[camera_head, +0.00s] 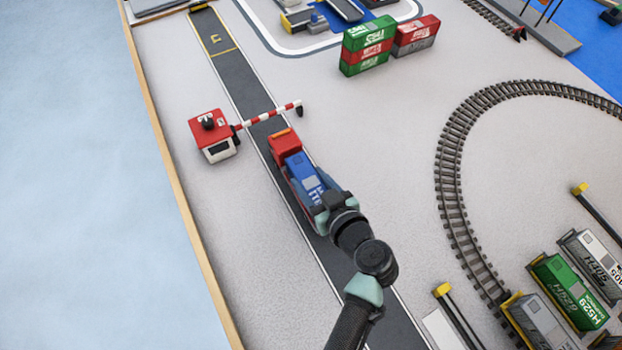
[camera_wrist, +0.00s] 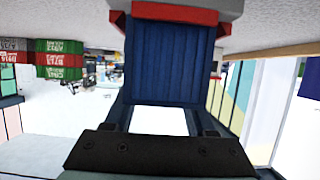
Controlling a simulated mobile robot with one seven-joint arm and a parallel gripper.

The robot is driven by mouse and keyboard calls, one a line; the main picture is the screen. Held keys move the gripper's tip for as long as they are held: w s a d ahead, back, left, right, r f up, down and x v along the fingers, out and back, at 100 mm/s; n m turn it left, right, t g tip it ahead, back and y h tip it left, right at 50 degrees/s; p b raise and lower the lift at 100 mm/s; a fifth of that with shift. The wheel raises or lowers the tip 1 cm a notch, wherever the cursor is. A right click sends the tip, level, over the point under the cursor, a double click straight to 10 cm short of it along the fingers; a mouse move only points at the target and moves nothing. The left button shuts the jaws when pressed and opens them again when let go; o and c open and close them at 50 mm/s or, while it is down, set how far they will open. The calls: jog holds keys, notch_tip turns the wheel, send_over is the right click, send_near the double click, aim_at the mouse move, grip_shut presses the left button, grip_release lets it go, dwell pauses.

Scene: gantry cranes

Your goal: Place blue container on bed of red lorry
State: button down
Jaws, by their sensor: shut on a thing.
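The red lorry (camera_head: 285,144) stands on the dark road, its red cab towards the barrier. The blue container (camera_head: 301,171) lies in line behind the cab, over the lorry's bed. I cannot tell whether it rests on the bed or hangs just above it. My gripper (camera_head: 318,190) is shut on the container from its rear end. In the wrist view the ribbed blue container (camera_wrist: 168,62) sits between my dark fingers (camera_wrist: 168,100), with a red and grey edge right above it. The bed is mostly hidden by the container and my arm.
A red and white barrier (camera_head: 268,115) crosses the road ahead of the cab, beside a red-roofed hut (camera_head: 214,138). Stacked green and red containers (camera_head: 366,48) stand at the back. A curved rail track (camera_head: 449,165) and parked container wagons (camera_head: 570,290) lie at right.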

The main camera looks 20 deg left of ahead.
jog(key=shift+f, duration=0.2)
jog(key=shift+c, duration=1.1)
grip_release()
jog(key=shift+r, duration=0.1)
jog(key=shift+r, duration=0.1)
